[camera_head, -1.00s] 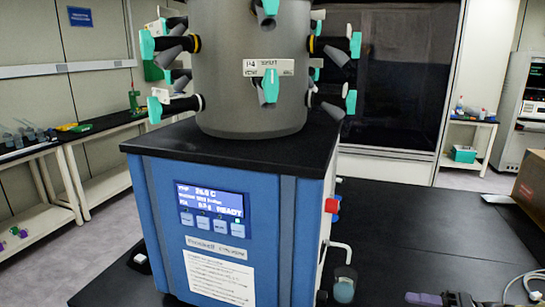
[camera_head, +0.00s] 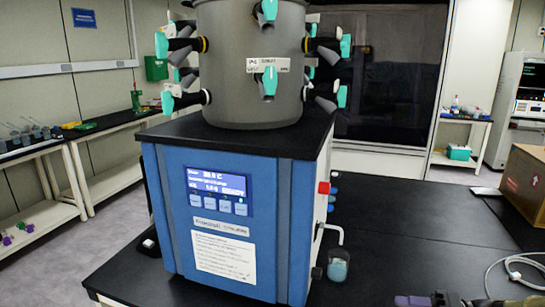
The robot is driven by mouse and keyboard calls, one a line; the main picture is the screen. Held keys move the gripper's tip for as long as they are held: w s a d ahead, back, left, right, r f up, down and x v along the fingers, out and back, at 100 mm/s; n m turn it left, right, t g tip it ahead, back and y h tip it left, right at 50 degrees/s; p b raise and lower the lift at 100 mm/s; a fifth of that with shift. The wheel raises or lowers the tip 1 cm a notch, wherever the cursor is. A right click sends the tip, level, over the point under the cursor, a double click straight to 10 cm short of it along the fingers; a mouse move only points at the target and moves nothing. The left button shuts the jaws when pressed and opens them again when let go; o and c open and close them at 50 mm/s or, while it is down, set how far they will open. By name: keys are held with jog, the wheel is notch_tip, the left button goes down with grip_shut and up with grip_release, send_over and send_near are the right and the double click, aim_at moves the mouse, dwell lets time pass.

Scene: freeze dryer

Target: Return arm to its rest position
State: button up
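The freeze dryer has a blue cabinet (camera_head: 265,225) with a black top. A grey drum (camera_head: 250,65) stands on it, ringed by black ports with teal valve handles. Its lit blue screen (camera_head: 217,192) has small text that is blurred. I cannot make out my gripper in this view. Small dark and purple shapes show at the bottom edge, right of centre, cut off by the frame. I cannot tell whether they are part of my arm.
A small container (camera_head: 338,266) with bluish contents stands by the dryer's drain tube. A cardboard box (camera_head: 526,185) and a pale cable (camera_head: 510,262) are on the black bench (camera_head: 420,225) at right. The bench between dryer and box is mostly clear.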

jog(key=s+a+f+n+g+h+b, duration=0.1)
jog(key=s+a+f+h+b, duration=0.35)
jog(key=a+f+h, duration=0.3)
jog(key=s+a+f+g+h+b, duration=0.1)
jog(key=s+a+f+h+b, duration=0.35)
jog(key=a+f+h, duration=0.35)
notch_tip(320, 180, up, 22)
jog(key=h+p, duration=0.1)
jog(key=p, duration=1.9)
jog(key=shift+d+r, duration=0.2)
jog(key=shift+d, duration=0.25)
jog(key=shift+w, duration=0.1)
jog(key=shift+c, duration=0.2)
